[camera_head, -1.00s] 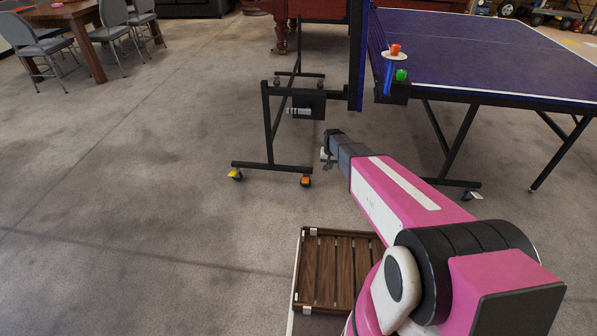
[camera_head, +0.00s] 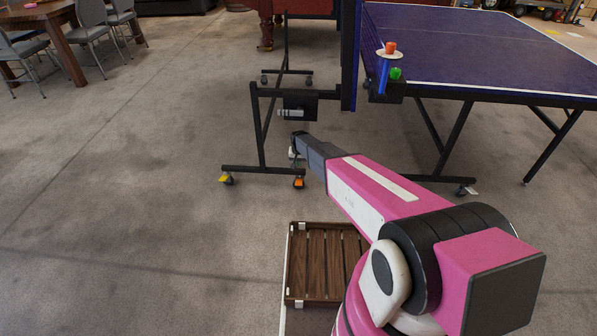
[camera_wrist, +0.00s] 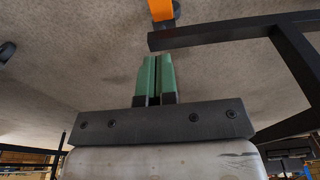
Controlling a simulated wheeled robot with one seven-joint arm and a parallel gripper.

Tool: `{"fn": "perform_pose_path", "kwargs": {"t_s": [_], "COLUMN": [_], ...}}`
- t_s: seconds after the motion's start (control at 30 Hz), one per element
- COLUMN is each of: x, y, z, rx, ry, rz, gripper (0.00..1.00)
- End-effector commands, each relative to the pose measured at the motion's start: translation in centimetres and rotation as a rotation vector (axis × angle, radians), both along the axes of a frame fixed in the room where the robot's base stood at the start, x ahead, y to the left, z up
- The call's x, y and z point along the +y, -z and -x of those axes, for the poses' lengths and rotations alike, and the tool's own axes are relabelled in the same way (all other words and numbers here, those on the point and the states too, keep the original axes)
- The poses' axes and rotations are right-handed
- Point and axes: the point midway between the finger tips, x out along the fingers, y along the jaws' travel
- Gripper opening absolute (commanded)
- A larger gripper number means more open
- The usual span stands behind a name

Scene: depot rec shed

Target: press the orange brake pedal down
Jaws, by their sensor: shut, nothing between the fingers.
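The orange brake pedal (camera_head: 299,183) is on a caster at the right end of the black foot bar of the folded table's frame, near the floor. In the wrist view the pedal (camera_wrist: 160,9) is at the top edge, partly cut off, just beyond the fingertips and apart from them. My gripper (camera_wrist: 157,58) is shut and empty, its green fingers together. In the head view my gripper (camera_head: 294,152) is small and partly hidden behind my wrist, a little above the pedal in the picture. I cannot tell the pedal's tilt.
A yellow pedal (camera_head: 227,180) is on the caster at the bar's left end. The black foot bar (camera_head: 255,169) runs between them. The blue table tennis table (camera_head: 470,50) stands at right on black legs.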

Motion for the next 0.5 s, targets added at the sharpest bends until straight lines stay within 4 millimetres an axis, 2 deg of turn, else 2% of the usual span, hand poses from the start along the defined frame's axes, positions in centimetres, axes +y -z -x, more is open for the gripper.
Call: {"fn": "perform_pose_path", "kwargs": {"t_s": [0.5], "x": [0.0], "y": [9.3], "z": [-1.3], "rx": [0.001], "ry": [0.0], "rz": [0.0], "gripper": [0.0]}}
